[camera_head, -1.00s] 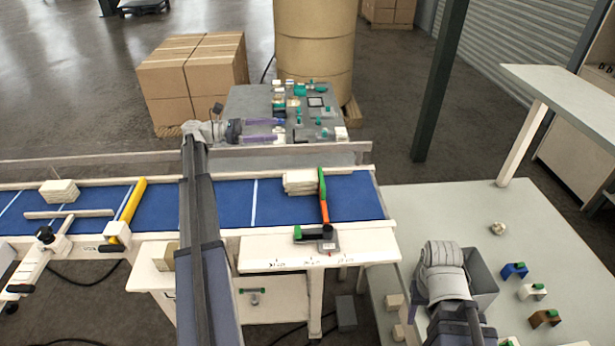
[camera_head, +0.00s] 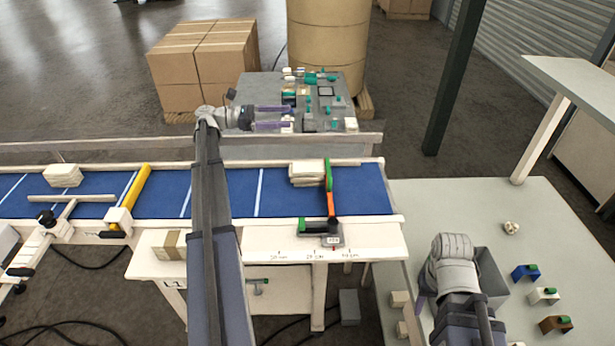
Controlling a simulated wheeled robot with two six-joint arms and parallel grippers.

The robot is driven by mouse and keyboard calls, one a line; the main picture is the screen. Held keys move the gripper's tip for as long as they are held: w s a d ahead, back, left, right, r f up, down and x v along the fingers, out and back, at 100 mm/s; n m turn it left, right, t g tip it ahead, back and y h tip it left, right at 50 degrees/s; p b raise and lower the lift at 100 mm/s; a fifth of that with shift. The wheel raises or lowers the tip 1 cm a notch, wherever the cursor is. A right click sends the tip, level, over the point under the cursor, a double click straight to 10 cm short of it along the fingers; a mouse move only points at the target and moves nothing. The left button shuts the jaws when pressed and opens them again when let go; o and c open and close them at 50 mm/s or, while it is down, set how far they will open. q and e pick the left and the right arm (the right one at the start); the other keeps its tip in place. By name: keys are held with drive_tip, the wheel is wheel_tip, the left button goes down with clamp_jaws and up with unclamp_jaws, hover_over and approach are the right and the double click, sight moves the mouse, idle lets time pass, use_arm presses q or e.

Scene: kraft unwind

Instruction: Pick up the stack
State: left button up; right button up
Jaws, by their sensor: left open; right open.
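A pale stack (camera_head: 306,172) of flat pieces lies on the blue conveyor belt (camera_head: 225,193), close against the left side of a green and orange stop bar (camera_head: 330,190). A second pale stack (camera_head: 62,176) lies at the belt's far left. My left gripper (camera_head: 272,117) is open and empty. Its purple fingers point right, beyond the belt's back rail and in front of the grey board in the view. My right gripper (camera_head: 420,296) is low at the right beside a grey bin. My own wrist hides most of it, with a bit of purple finger showing.
A yellow bar (camera_head: 137,193) crosses the belt at the left. A grey board (camera_head: 335,122) with small teal parts stands behind the belt. A grey bin (camera_head: 491,281) and several coloured blocks sit on the right table (camera_head: 450,210). A small tan block (camera_head: 168,245) lies in front of the belt.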

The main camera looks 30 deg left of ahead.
sight(292, 166)
use_arm(q)
wheel_tip(292, 166, down, 20)
drive_tip(key=b, duration=1.9)
drive_tip(key=shift+f+b, duration=0.1)
drive_tip(key=shift+b, duration=0.2)
drive_tip(key=shift+x, duration=1.3)
drive_tip(key=shift+d+f, duration=0.1)
drive_tip(key=shift+d, duration=0.15)
drive_tip(key=x, duration=0.3)
drive_tip(key=b+x, duration=0.1)
drive_tip(key=x, duration=0.1)
drive_tip(key=shift+f, duration=0.35)
drive_tip(key=shift+s+a, duration=0.1)
drive_tip(key=c, duration=1.5)
